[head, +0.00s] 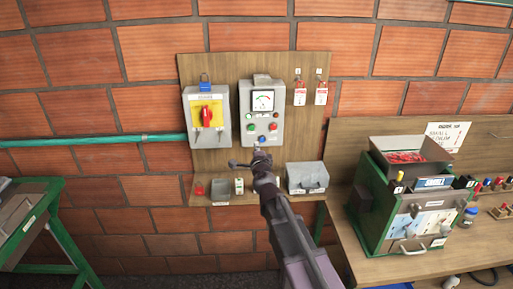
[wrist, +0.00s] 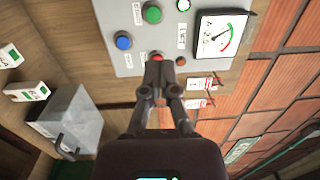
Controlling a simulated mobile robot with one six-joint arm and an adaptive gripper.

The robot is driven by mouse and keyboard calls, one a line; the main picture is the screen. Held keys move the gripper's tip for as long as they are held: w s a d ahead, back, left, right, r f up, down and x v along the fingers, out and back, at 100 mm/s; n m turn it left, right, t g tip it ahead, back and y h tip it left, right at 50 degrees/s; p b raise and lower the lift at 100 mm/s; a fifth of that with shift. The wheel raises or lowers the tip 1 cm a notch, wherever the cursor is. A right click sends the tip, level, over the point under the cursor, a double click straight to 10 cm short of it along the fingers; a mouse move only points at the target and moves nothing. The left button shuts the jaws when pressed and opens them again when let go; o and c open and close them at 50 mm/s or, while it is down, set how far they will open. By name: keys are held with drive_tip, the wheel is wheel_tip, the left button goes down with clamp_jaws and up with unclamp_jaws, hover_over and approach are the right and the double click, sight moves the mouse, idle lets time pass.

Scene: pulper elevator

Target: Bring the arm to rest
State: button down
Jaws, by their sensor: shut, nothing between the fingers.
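My gripper (head: 257,157) is raised in front of the grey control box (head: 247,101) on the wooden wall board. Its fingers are together and hold nothing. In the wrist view the shut fingertips (wrist: 157,75) overlap the edge of the control box (wrist: 130,62), close to a red button (wrist: 154,57). Whether they touch the box I cannot tell. The box carries a dial gauge (head: 263,100), a green button (wrist: 152,14) and a blue button (wrist: 123,42). My arm reaches up from the lower right of the head view.
A grey box with a red-and-yellow switch (head: 206,115) hangs left of the control box. Below, a shelf (head: 228,199) bears small items and a grey metal case (head: 307,178). Red tags (head: 299,95) hang at right. A green-sided bench unit (head: 373,205) stands right, a green-framed table (head: 28,220) left.

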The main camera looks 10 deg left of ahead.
idle(0.4)
drive_tip(key=s+d+f+n+g+b, duration=0.2)
drive_tip(key=s+d+f+n+g, duration=0.35)
drive_tip(key=f+n, duration=0.2)
drive_tip(key=s+d+f+n+g+b, duration=0.2)
drive_tip(key=s+d+f+n+g, duration=0.4)
drive_tip(key=f, duration=0.3)
drive_tip(key=s+d+f+g+h, duration=0.2)
drive_tip(key=s+d, duration=0.4)
drive_tip(key=d, duration=0.3)
drive_tip(key=s+d+f+n+g+h+b, duration=0.1)
drive_tip(key=s+d+f+g+h, duration=0.2)
drive_tip(key=s+d+f, duration=0.3)
drive_tip(key=s+d+g, duration=0.1)
drive_tip(key=d, duration=0.3)
drive_tip(key=shift+s+f, duration=0.2)
drive_tip(key=shift+s, duration=0.1)
drive_tip(key=shift+s+a, duration=0.1)
drive_tip(key=shift+a, duration=0.05)
